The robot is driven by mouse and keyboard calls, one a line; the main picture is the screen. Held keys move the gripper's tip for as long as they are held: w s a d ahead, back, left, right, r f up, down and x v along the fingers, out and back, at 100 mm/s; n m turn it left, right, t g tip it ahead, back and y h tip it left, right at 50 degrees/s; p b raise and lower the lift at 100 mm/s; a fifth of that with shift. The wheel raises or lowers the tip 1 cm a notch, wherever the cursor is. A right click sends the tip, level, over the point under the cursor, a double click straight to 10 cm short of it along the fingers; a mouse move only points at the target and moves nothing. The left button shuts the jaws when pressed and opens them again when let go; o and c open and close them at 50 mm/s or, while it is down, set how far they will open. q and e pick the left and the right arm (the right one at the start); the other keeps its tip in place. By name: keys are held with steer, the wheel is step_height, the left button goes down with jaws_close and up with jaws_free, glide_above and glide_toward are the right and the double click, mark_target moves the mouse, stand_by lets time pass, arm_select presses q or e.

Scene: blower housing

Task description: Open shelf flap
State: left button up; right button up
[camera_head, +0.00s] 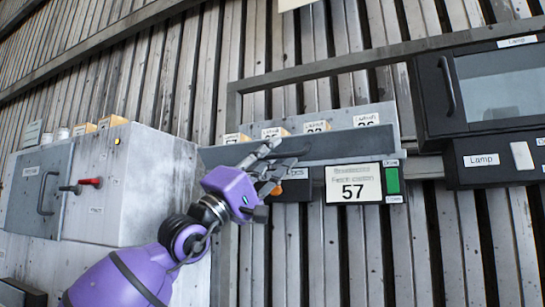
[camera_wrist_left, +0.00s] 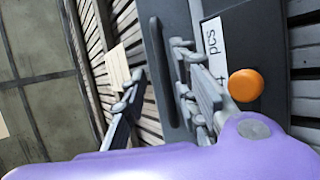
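The shelf (camera_head: 220,157) is a grey unit on the slatted wall, with a long dark flap (camera_head: 345,143) along its front. The flap looks shut, with labelled boxes (camera_head: 317,126) showing above it. My left gripper (camera_head: 268,160) is in front of the flap's left part. In the left wrist view the left gripper (camera_wrist_left: 155,62) is open, its fingers apart. My right gripper is in neither view.
Below the shelf are a display (camera_head: 352,186) reading 57, a green button (camera_head: 392,180) and an orange button (camera_wrist_left: 245,85) close to my fingers. A grey cabinet (camera_head: 125,185) with a red-handled lever stands left. A dark oven-like unit (camera_head: 495,90) is at right.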

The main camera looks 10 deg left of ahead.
arm_select(q)
steer(key=shift+f, duration=0.15)
steer(key=shift+s+a+f, duration=0.1)
steer(key=shift+a+f, duration=0.05)
steer(key=shift+f, duration=0.1)
steer(key=v, duration=1.1)
steer(key=shift+s+a, duration=0.15)
